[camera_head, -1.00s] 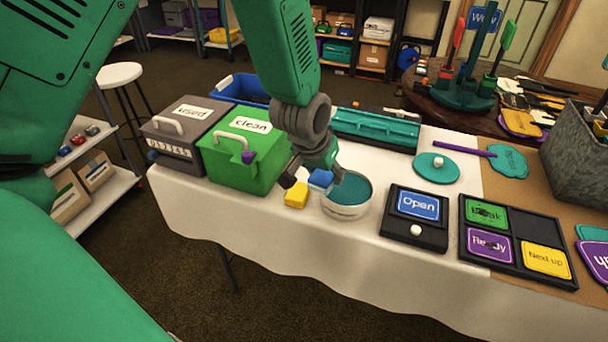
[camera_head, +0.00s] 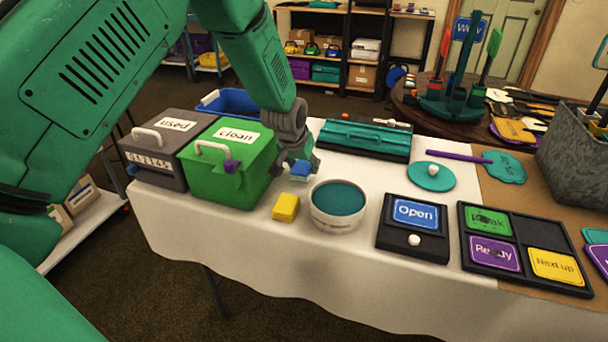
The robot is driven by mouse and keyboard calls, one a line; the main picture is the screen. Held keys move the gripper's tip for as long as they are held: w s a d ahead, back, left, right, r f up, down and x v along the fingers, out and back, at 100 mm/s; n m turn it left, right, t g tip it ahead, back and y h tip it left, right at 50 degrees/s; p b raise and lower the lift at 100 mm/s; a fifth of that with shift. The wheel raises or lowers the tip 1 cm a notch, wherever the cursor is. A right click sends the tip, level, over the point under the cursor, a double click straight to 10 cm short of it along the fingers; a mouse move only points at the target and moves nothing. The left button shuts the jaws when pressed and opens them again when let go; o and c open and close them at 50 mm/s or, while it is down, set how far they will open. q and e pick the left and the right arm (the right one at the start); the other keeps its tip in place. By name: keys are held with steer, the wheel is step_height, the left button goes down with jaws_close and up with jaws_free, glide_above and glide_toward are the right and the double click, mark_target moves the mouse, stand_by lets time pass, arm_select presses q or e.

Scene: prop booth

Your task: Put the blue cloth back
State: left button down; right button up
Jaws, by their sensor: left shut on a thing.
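My left gripper (camera_head: 297,168) is shut on the blue cloth (camera_head: 301,170), a small blue block-like piece. It holds the cloth just above the table, right of the green box and behind the yellow piece. The green box labelled "clean" (camera_head: 228,180) is shut, with a white handle and a purple latch on its front. The grey box labelled "used" (camera_head: 160,160) stands to its left. A yellow cloth-like block (camera_head: 286,207) lies on the table. A round white tub (camera_head: 337,222) with teal contents stands open to its right. My right gripper is not in view.
A blue bin (camera_head: 232,103) stands behind the boxes. A teal toolbox (camera_head: 365,140), a round teal lid (camera_head: 431,177), an "Open" sign panel (camera_head: 413,229) and a tray of signs (camera_head: 525,250) occupy the table's right. Bare white tablecloth (camera_head: 340,170) shows behind the tub.

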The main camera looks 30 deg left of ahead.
arm_select(q)
steer(key=shift+f, duration=1.2)
steer(key=shift+f, duration=0.15)
steer(key=c, duration=0.9)
jaws_free()
steer(key=shift+o, duration=0.2)
steer(key=shift+s+r, duration=0.1)
steer(key=shift+r, duration=0.35)
steer(key=p+v, duration=0.2)
steer(key=v, duration=0.9)
steer(key=shift+r, duration=0.2)
steer(key=shift+s+f, duration=0.1)
